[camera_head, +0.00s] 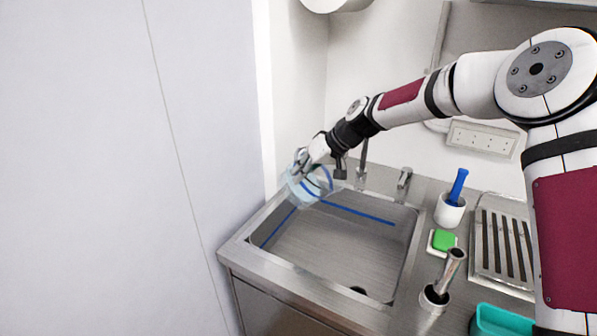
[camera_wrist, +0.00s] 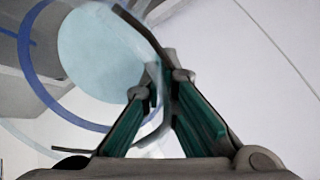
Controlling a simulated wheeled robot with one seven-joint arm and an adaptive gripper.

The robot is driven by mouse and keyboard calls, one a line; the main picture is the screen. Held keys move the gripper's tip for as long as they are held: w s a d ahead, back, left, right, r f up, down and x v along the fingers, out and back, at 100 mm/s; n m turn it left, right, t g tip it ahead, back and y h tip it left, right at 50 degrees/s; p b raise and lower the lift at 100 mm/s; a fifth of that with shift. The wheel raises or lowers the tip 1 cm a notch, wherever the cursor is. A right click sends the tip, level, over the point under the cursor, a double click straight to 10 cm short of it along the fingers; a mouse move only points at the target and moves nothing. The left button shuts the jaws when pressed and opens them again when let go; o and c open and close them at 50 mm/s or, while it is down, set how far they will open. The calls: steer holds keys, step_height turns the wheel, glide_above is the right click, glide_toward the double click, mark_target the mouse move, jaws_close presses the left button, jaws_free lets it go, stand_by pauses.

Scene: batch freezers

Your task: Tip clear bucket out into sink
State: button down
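The clear bucket (camera_head: 297,190) is a see-through pale blue vessel with a blue ring. It is held above the back left corner of the sink (camera_head: 335,253) and looks tilted. My gripper (camera_head: 301,168) is at its upper side in the head view. In the wrist view, the fingers (camera_wrist: 160,88) close on the bucket's thin clear wall. The pale round base (camera_wrist: 100,55) and blue ring show to the left there. Any contents cannot be made out.
Taps (camera_head: 403,180) stand behind the sink. To its right are a white pot with a blue handle (camera_head: 457,187), a green sponge (camera_head: 444,240), a metal cylinder in a holder (camera_head: 446,278), a teal tub (camera_head: 500,321) and a slatted drainer (camera_head: 505,245). A pale wall (camera_head: 262,110) rises close on the left.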

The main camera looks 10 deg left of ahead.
mark_target(333, 190)
steer(key=shift+s+d+r+t+y+p, duration=0.15)
steer(key=shift+d+y+p, duration=0.15)
steer(key=shift+y+p, duration=0.35)
steer(key=shift+d+r+t+y+p, duration=0.15)
steer(key=shift+d+y+p, duration=0.15)
steer(key=shift+y+p, duration=0.35)
steer(key=shift+s+d+f+t+y+p, duration=0.1)
steer(key=shift+d+f+t+y+p, duration=0.15)
steer(key=shift+d+f+y, duration=0.45)
steer(key=shift+s+d+f+t+y+p, duration=0.15)
steer(key=shift+d+f+y+p, duration=0.2)
steer(key=shift+d+y, duration=0.65)
steer(key=shift+s+d+f+m+t+y+b, duration=0.1)
steer(key=shift+d+f+m+t+y+b, duration=0.15)
steer(key=shift+d+f+y, duration=0.5)
steer(key=shift+s+d+f+m+t+y+b, duration=0.15)
steer(key=shift+d+f+y+b, duration=0.25)
steer(key=shift+y, duration=0.55)
steer(key=shift+d, duration=0.25)
steer(key=shift+s+d+r+t+y+b, duration=0.2)
steer(key=shift+d+y+b, duration=0.1)
steer(key=shift+d+y, duration=0.4)
steer(key=shift+s+d+r+t+y+b, duration=0.1)
steer(key=shift+d+r+y+b, duration=0.15)
steer(key=shift+d+y, duration=0.4)
steer(key=shift+f, duration=0.15)
